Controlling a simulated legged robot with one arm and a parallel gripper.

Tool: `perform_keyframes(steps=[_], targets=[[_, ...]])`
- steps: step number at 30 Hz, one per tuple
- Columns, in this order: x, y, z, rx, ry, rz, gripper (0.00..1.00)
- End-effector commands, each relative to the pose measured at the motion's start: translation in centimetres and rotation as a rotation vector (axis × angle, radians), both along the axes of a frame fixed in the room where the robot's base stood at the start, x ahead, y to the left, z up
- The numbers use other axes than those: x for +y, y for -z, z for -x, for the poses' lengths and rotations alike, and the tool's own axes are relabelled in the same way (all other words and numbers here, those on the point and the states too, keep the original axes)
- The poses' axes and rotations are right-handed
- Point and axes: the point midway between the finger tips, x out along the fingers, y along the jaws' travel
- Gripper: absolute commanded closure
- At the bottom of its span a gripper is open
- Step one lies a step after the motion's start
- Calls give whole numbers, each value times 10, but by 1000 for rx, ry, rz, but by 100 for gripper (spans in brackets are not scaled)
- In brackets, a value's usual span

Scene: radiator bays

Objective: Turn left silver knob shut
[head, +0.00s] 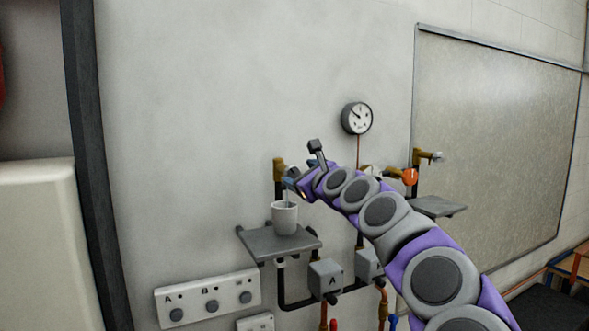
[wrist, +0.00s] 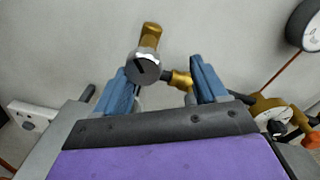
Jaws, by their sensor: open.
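The left silver knob (wrist: 145,68) shows in the wrist view as a round grey head with a dark slot, on a brass fitting (wrist: 150,36). It lies between the two blue fingers of my gripper (wrist: 161,68), closer to the left finger. The gripper is open; I cannot tell whether a finger touches the knob. In the head view, my gripper (head: 290,184) is at the left brass fitting (head: 279,167), just above a pale cup (head: 284,219). The knob itself is not clear there, mostly hidden by the gripper.
The cup stands on a grey shelf (head: 256,244). A dial gauge (head: 357,118) is on the wall above my arm. An orange handle (head: 410,176) and another brass outlet (head: 419,158) are to the right. A switch panel (head: 208,298) and grey boxes (head: 326,280) are below.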

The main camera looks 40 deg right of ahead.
Motion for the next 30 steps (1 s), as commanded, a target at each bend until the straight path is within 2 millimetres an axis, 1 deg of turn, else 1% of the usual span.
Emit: perform_keyframes(steps=[1,3,6,9,13,18,22,30], targets=[[1,-2,-9,-1,3,3,37],[3,-3,-17,-3,3,6,37],[5,-5,-26,-4,2,8,37],[2,-5,-32,-4,5,8,37],[-5,-2,-37,-2,4,6,37],[-10,0,-38,-2,3,1,37],[-9,-1,-38,-1,3,2,37],[-1,-5,-35,-4,5,9,63]])
